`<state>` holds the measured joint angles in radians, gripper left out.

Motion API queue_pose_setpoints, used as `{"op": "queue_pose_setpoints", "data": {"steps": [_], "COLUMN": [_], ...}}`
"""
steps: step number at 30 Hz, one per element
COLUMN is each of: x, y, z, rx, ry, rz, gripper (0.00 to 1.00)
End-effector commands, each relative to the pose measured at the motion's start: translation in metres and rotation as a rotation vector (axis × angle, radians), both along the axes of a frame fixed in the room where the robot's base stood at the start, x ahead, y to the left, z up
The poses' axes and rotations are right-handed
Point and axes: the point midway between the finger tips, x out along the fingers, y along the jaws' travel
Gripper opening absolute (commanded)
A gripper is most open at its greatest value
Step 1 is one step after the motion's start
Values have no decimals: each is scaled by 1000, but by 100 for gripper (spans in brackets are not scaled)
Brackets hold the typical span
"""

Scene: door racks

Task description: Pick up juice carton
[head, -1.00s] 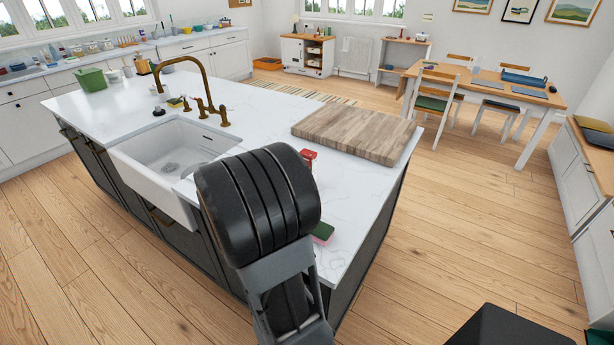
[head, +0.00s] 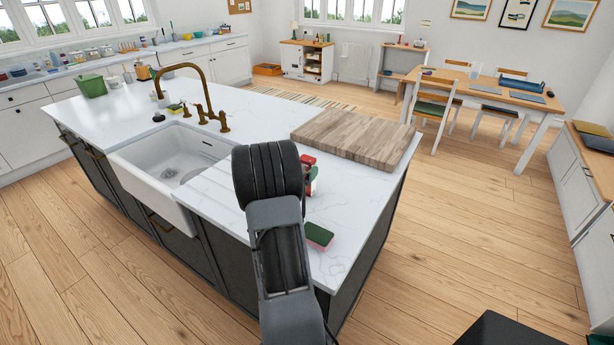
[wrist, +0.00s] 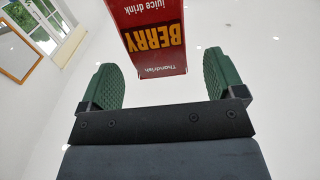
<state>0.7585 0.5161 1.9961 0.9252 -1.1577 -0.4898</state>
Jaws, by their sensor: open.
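The juice carton (wrist: 152,36) is red with a dark panel reading BERRY. It appears upside down in the wrist view, ahead of and between the fingers, with its upper part cut off by the frame. My gripper (wrist: 163,64) is open, with a green ribbed finger on each side and gaps showing between both fingers and the carton. In the head view a small red item (head: 309,161), which looks like the carton, stands on the island behind my arm and is partly covered by it.
A green and pink sponge (head: 319,236) lies near the front of the white island top (head: 345,210). A wooden board (head: 355,137) lies at its far right. A sink (head: 165,165) with a brass tap (head: 206,90) is on the left.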

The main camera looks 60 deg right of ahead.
Motion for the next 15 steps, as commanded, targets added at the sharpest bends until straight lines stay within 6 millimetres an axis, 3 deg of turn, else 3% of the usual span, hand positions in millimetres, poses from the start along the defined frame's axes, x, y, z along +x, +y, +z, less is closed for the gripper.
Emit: {"op": "queue_pose_setpoints", "data": {"steps": [5, 15], "x": [0, -1], "y": [-9, -50], "z": [1, 0], "rx": [0, -1], "ry": [1, 0], "rz": [1, 1], "gripper": [88, 88]}}
